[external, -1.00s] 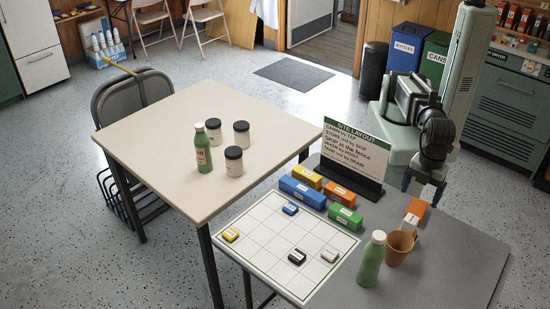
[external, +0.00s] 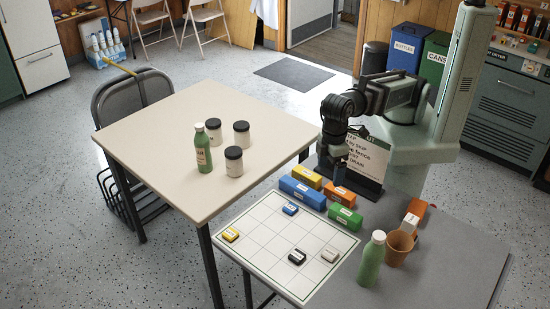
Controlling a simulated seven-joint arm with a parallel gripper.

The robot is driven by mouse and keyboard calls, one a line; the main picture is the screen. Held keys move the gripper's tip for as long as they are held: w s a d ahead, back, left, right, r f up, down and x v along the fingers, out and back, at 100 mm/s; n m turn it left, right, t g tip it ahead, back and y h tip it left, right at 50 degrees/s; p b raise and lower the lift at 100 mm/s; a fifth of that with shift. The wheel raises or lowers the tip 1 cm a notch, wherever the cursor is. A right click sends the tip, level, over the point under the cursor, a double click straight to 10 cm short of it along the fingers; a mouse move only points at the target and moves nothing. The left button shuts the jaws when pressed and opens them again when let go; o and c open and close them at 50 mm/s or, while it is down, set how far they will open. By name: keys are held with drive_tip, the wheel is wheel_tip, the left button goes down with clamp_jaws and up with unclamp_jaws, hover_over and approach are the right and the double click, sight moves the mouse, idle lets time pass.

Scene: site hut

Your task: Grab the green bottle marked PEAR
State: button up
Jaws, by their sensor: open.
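Two green bottles with pale caps are in view. I cannot tell which is marked PEAR.
Several dark-lidded jars (external: 234,163) stand close right of the beige-table bottle. A brown cup (external: 398,250) stands beside the grey-table bottle. Coloured blocks (external: 302,193) lie below my gripper, beside a white grid board (external: 270,240). The beige table's front (external: 190,200) is clear.

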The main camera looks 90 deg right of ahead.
drive_tip(key=w+d+r+m, duration=0.2)
drive_tip(key=w+d+m, duration=0.2)
drive_tip(key=w+d, duration=1)
wheel_tip(320, 180, up, 6)
drive_tip(key=m, duration=0.9)
hover_over(201, 134)
drive_tip(key=d, duration=0.2)
drive_tip(key=shift+w+d+f, duration=0.2)
drive_tip(key=shift+w, duration=0.1)
drive_tip(key=m, duration=0.5)
drive_tip(key=shift+f+m, duration=0.15)
drive_tip(key=shift+m, duration=0.25)
wheel_tip(201, 134, down, 8)
drive_tip(key=shift+f, duration=0.1)
drive_tip(key=shift+s+a+f, duration=0.1)
drive_tip(key=shift+a+f, duration=0.05)
drive_tip(key=shift+f, duration=1.15)
drive_tip(key=shift+a+f, duration=0.1)
drive_tip(key=shift+f, duration=1.2)
